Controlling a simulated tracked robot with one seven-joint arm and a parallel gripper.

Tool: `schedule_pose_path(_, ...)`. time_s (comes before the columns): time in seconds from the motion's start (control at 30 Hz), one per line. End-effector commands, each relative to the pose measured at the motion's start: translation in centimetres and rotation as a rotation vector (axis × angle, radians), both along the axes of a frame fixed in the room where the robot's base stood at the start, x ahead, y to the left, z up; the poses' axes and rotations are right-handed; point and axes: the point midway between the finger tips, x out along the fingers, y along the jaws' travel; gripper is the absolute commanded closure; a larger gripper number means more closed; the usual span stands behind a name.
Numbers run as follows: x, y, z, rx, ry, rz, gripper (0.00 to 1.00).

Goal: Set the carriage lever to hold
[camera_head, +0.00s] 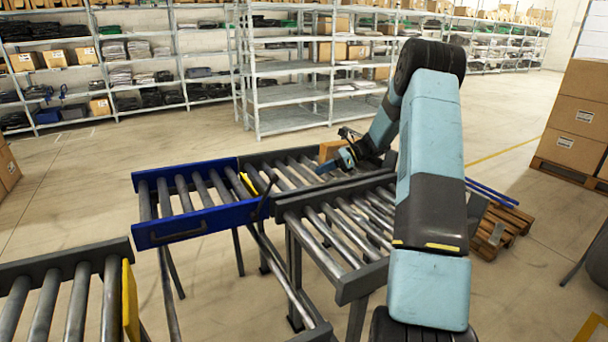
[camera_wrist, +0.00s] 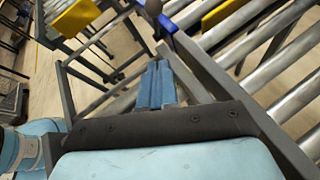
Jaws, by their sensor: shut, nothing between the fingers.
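The blue carriage (camera_head: 200,229) is a short roller section with a handle on its front side, left of centre in the head view. A dark lever (camera_head: 268,193) with a knob stands tilted at the carriage's right end, by the gap between it and the grey conveyors. A dark rounded knob (camera_wrist: 153,7), probably the lever's, shows at the top of the wrist view. My gripper (camera_head: 323,168) is over the rear grey conveyor, right of the lever and apart from it. Its blue fingers (camera_wrist: 155,66) are together and empty. The lever's setting marks cannot be read.
Grey roller conveyors lie right (camera_head: 352,283) and lower left (camera_head: 66,254) of the carriage. Yellow plates (camera_head: 130,302) stand at section ends. A cardboard box (camera_head: 329,150) sits behind my gripper. A wooden pallet (camera_head: 500,229) is at the right. Open floor lies behind the carriage.

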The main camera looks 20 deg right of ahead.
Motion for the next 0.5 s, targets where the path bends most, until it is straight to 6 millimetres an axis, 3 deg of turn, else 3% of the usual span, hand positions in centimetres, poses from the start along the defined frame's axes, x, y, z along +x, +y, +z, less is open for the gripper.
schedule_pose_path(0.5, 1.3, 7.7, -3.6, 0.001, 0.001, 0.003, 1.0)
